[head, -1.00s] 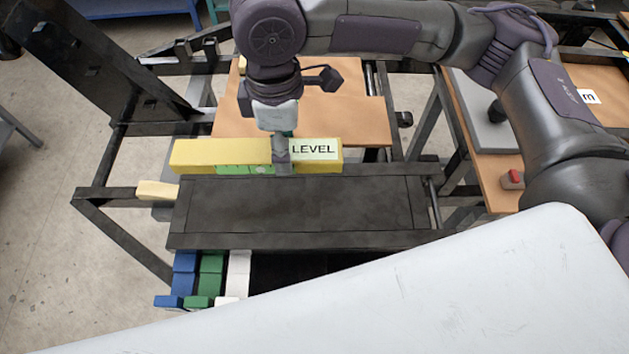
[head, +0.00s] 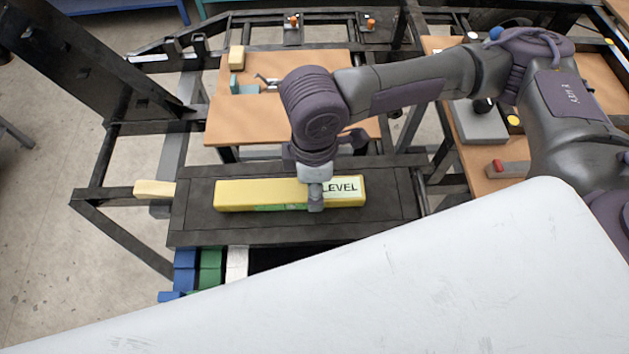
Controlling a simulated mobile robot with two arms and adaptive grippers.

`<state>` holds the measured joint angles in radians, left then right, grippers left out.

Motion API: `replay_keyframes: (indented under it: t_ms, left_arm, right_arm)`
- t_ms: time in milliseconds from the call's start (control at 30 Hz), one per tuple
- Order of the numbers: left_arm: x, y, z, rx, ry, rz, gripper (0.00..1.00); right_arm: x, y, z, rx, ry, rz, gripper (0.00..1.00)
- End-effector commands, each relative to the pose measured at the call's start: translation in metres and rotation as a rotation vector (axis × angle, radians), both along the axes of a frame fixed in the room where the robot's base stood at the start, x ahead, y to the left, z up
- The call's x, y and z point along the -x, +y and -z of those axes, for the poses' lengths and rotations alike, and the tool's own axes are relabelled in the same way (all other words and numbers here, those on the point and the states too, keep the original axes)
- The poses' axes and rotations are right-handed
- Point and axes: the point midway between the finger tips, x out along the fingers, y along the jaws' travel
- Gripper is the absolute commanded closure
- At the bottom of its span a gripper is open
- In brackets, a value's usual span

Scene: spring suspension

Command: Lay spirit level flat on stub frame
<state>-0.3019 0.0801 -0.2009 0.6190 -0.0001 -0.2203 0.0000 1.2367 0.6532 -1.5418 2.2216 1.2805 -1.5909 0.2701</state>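The spirit level (head: 262,194) is a long yellow bar with a green vial window and a white LEVEL label. In the head view it lies lengthwise over the dark stub frame (head: 200,225), a black rectangular plate with a raised border. I cannot tell whether the level touches the plate or hovers just above it. My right gripper (head: 315,200), its arm coming in from the right, points down and is shut on the level near its label. The fingers hide part of the bar. My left gripper is not in view.
Blue, green and white blocks (head: 210,262) stand at the plate's front left. A wooden table (head: 240,125) with small items lies behind, and another wooden surface (head: 490,183) is at right. A white panel (head: 450,270) covers the lower right.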

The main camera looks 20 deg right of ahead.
Motion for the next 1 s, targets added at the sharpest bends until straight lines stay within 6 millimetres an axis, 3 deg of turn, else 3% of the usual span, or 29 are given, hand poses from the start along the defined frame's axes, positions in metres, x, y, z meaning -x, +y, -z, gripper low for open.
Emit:
replay_keyframes:
  t_ms: [100,133,267,667,767,1000]
  left_arm:
    - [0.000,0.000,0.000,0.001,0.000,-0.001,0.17]
    - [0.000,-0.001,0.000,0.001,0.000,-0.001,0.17]
    - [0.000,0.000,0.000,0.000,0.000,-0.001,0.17]
    - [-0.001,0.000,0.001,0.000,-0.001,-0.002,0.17]
    - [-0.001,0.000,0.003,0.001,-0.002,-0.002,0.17]
    - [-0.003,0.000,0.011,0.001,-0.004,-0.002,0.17]
  right_arm:
    - [0.000,0.000,0.002,-0.001,0.000,0.000,0.95]
    - [0.000,0.000,0.002,0.000,0.000,0.000,0.45]
    - [0.000,0.000,0.002,0.000,0.000,0.000,0.23]
    - [-0.001,0.000,-0.002,0.000,-0.002,0.000,0.21]
    - [-0.002,0.001,-0.013,-0.001,-0.003,0.000,0.21]
    - [-0.003,0.001,-0.064,-0.002,-0.006,-0.001,0.21]
